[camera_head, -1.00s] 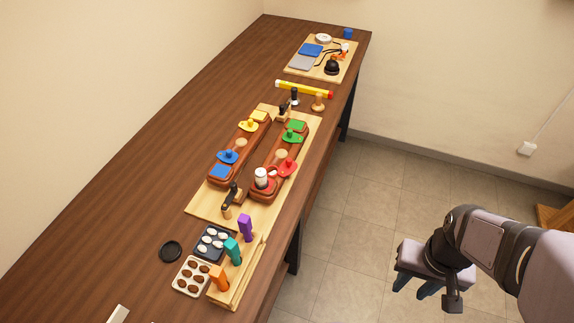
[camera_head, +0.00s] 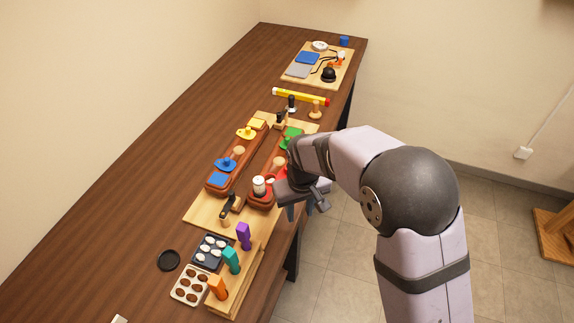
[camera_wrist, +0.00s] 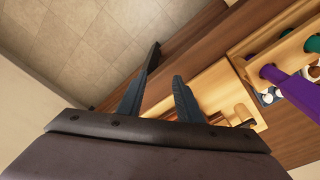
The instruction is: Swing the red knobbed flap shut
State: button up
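The red knobbed flap (camera_head: 281,162) is on the right-hand reddish-brown wooden piece (camera_head: 255,200), near its front end. My gripper and wrist hide much of the flap, so I cannot tell its exact angle. A white-topped cylinder (camera_head: 259,186) stands beside it at that end. My gripper (camera_head: 299,213) hangs just right of this piece, over the table's right edge, apart from the flap as far as I can see. In the wrist view my two fingers (camera_wrist: 165,62) are spread with nothing between them. The flap is not visible there.
Blue (camera_head: 226,163), yellow (camera_head: 246,132) and green (camera_head: 292,133) flaps sit on the same two wooden pieces. A dark-handled clamp (camera_head: 232,201) stands in front. Floor lies open to the right.

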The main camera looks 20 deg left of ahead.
aim_at(285, 173)
jog(key=w+a+r+m+t+y, duration=0.1)
jog(key=w+a+r+t, duration=0.1)
jog(key=w+a+r, duration=0.4)
jog(key=w+r, duration=0.3)
jog(key=shift+w+a+m+t+y, duration=0.25)
jog(key=shift+m+t+y, duration=0.05)
jog(key=shift+m+y, duration=0.1)
jog(key=shift+f, duration=0.1)
jog(key=shift+p+x, duration=1.4)
jog(key=shift+x, duration=2.1)
grip_shut()
